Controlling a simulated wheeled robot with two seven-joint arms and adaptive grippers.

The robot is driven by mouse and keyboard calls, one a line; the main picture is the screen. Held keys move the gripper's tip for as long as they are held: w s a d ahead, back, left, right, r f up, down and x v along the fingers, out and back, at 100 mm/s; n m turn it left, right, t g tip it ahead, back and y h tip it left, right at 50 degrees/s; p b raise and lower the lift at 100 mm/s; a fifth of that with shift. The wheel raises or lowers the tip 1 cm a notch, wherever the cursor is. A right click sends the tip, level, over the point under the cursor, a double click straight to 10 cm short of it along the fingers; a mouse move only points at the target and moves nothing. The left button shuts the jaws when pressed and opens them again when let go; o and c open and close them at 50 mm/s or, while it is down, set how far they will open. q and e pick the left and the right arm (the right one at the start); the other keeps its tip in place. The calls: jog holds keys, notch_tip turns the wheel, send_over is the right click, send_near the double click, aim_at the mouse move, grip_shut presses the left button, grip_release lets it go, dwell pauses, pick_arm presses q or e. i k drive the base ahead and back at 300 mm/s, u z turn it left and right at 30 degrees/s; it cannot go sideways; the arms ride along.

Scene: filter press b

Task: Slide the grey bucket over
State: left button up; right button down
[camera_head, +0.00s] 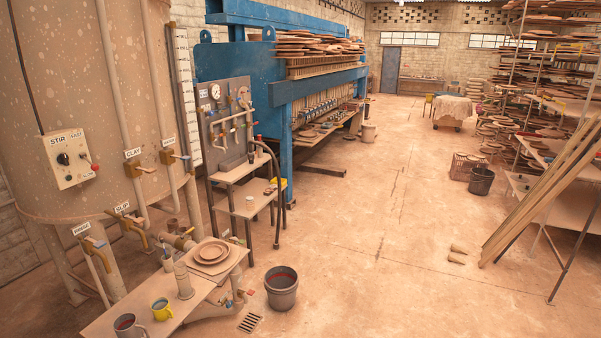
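A grey bucket (282,297) stands upright on the floor at the lower middle, just right of the low bench. Something reddish shows inside it. A second, darker grey bucket (481,184) stands farther off at the right, beside a crate. I cannot tell from the picture alone which of them the task means. Neither of my grippers shows in the head view.
A low bench (205,300) holds mugs and stacked plates. A floor drain (250,323) lies left of the near bucket. A shelf stand (247,193) and a blue press (283,125) are behind. The floor at centre is open. Planks (545,190) lean at right.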

aim_at(280, 283)
jog(key=z, duration=0.2)
jog(key=i, duration=2.1)
jog(key=u, duration=0.5)
jog(key=i, duration=1.8)
jog(key=u, duration=0.45)
